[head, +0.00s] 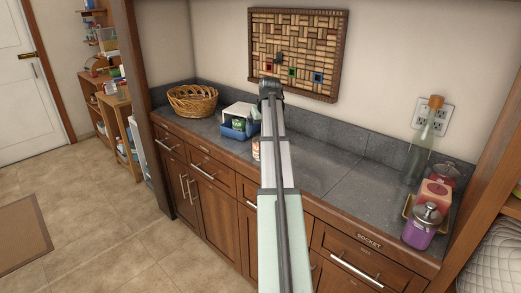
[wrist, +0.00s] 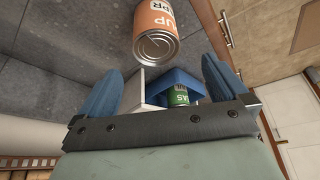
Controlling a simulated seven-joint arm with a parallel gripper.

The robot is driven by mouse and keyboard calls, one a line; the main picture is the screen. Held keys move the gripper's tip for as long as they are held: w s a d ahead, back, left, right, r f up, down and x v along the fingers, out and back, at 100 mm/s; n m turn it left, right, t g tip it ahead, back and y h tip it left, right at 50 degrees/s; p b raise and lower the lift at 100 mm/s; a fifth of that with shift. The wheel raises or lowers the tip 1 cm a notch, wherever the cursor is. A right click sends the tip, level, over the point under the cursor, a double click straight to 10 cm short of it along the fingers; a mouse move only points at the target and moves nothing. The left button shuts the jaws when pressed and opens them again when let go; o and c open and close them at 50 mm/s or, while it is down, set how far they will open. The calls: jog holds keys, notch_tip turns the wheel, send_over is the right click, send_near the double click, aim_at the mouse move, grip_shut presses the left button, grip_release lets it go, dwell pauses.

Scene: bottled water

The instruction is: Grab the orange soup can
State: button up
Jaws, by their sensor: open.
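The orange soup can (wrist: 158,22) with a silver metal end shows at the top of the wrist view, cut off by the frame edge. My gripper (wrist: 160,67) is open, its two blue fingers spread apart. The can lies beyond the fingertips, with nothing held between them. In the head view, a small part of the can (head: 256,150) shows on the grey counter, just left of my arm, which hides the rest. My gripper (head: 270,88) is at the arm's far end there, its fingers not clearly visible.
A blue bin (head: 232,134) with a green can (head: 238,121) and a white box (head: 237,109) stand left of the orange can. A wicker basket (head: 192,101) is farther left. A bottle (head: 420,145) and jars stand at the right. The counter (head: 330,165) between is clear.

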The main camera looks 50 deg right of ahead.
jog(key=shift+s+x, duration=0.15)
jog(key=shift+x, duration=1.75)
jog(key=shift+s+x, duration=0.2)
jog(key=shift+x, duration=1.65)
jog(key=shift+f, duration=0.1)
jog(key=c, duration=1.3)
